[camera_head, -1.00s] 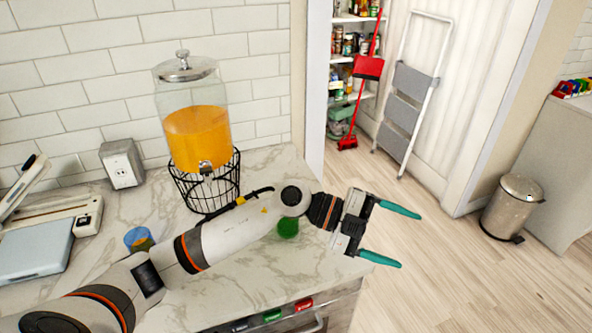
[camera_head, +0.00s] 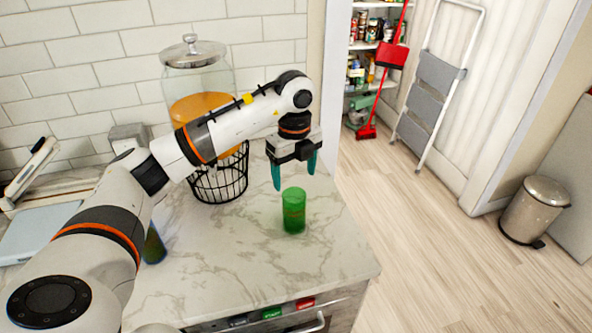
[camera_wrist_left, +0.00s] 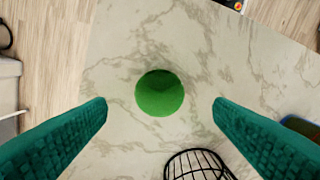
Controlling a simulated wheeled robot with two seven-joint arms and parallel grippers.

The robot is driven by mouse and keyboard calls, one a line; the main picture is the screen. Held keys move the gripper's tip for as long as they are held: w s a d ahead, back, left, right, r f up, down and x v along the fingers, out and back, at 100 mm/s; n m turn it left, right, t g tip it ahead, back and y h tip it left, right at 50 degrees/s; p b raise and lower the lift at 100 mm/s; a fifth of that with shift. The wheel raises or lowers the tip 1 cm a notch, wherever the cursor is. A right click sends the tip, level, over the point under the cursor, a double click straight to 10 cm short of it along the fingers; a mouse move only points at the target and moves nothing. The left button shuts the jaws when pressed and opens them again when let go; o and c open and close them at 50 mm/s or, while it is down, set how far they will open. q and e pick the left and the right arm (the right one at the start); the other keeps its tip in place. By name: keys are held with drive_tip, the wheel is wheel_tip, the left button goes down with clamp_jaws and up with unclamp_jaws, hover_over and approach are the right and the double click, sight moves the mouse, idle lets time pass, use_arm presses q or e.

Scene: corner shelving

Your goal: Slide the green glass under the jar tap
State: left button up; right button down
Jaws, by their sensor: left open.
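The green glass (camera_head: 294,211) stands upright on the marble counter, right of the black wire stand. In the left wrist view the glass (camera_wrist_left: 159,93) shows from above, between the two teal fingers and apart from both. My left gripper (camera_head: 294,175) is open, pointing down, above and just behind the glass in the head view. The jar (camera_head: 195,102) with orange drink sits on the wire stand (camera_head: 219,184); my left arm covers its lower part, and the tap is hidden. The stand's rim also shows in the left wrist view (camera_wrist_left: 198,165). My right gripper is not in view.
A blue glass (camera_head: 153,246) stands at the left, partly behind my arm. A grey socket box (camera_head: 128,135) is by the wall. The counter around the green glass is clear, with its right edge (camera_head: 350,235) nearby.

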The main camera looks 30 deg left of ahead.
sight(294, 209)
use_arm(q)
drive_tip(key=shift+f, duration=0.1)
wheel_tip(294, 209, down, 10)
drive_tip(key=p, duration=0.3)
drive_tip(key=shift+d+f, duration=0.1)
drive_tip(key=shift+f, duration=0.1)
drive_tip(key=shift+f+p, duration=0.35)
drive_tip(key=shift+f, duration=0.4)
drive_tip(key=c, duration=1.2)
